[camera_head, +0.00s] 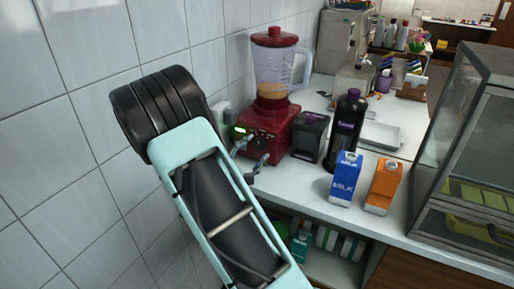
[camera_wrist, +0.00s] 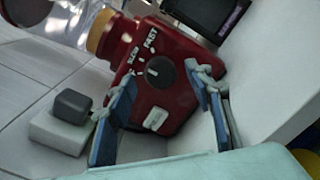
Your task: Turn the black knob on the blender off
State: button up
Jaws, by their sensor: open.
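The blender (camera_head: 272,125) stands on the white counter by the tiled wall, with a red base, clear jar and red lid. Its red base also shows in the wrist view (camera_wrist: 178,58), tilted in the picture. The black knob (camera_wrist: 161,75) is on the base's front face, with a white mark on it and labels around it. My gripper (camera_wrist: 165,88) is open, with one finger on each side of the knob in the wrist view and nothing between them. In the head view my gripper (camera_head: 251,158) is in front of the blender base. I cannot tell whether the fingers touch it.
A dark box (camera_head: 310,136), a dark bottle (camera_head: 346,128), a blue milk carton (camera_head: 345,180) and an orange carton (camera_head: 383,186) stand right of the blender. A glass case (camera_head: 470,150) is at the far right. A plug in a white socket (camera_wrist: 62,130) is on the wall.

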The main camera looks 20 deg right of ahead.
jog(key=shift+x, duration=0.9)
jog(key=shift+c, duration=0.4)
jog(key=c, duration=1.1)
jog(key=shift+o, duration=0.2)
jog(key=shift+n, duration=0.3)
jog(key=n+p, duration=0.2)
jog(key=n, duration=0.2)
jog(key=shift+a+r, duration=0.1)
jog(key=shift+r, duration=0.05)
jog(key=shift+w+n+p, duration=0.1)
jog(key=shift+n+p, duration=0.85)
jog(key=shift+n, duration=0.65)
